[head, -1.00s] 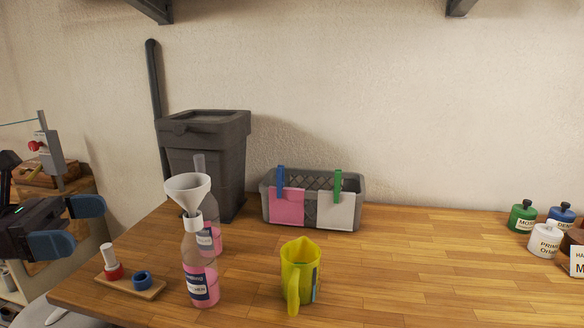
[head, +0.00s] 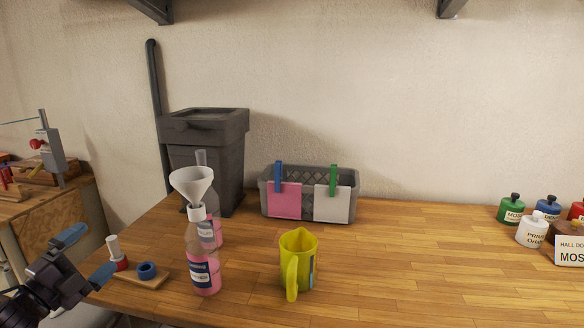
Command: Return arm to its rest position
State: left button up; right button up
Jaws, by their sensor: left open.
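My left gripper (head: 88,257) is at the lower left in the head view, with its blue-padded fingers apart and nothing between them. It is left of the small wooden board (head: 150,280), off the left edge of the wooden table (head: 420,270). Its nearer finger appears close to the board in the picture; I cannot tell the true gap. My right gripper is not in view.
A bottle of pink liquid (head: 205,275) holds a white funnel (head: 192,184), with a second bottle (head: 209,230) behind. A yellow jug (head: 298,265) stands right of them. A grey basket (head: 345,180), dark bin (head: 205,150) and several paint jars are farther off. The table's middle right is clear.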

pick_arm(q)
jog(key=s+d+f+n+g+y, duration=0.25)
jog(key=f+n, duration=0.35)
jog(key=f, duration=0.4)
jog(key=s+d+f+n+g+y, duration=0.15)
jog(key=s+f+n+y, duration=0.35)
jog(key=f, duration=0.5)
jog(key=s+d+f+n+g+h, duration=0.1)
jog(key=s+d+f+n+g, duration=0.3)
jog(key=s+d+f+n, duration=0.3)
jog(key=s+d+f, duration=0.4)
jog(key=s+f, duration=0.3)
jog(key=f, duration=0.1)
jog(key=shift+s+d+n, duration=0.25)
jog(key=shift+s+n, duration=0.15)
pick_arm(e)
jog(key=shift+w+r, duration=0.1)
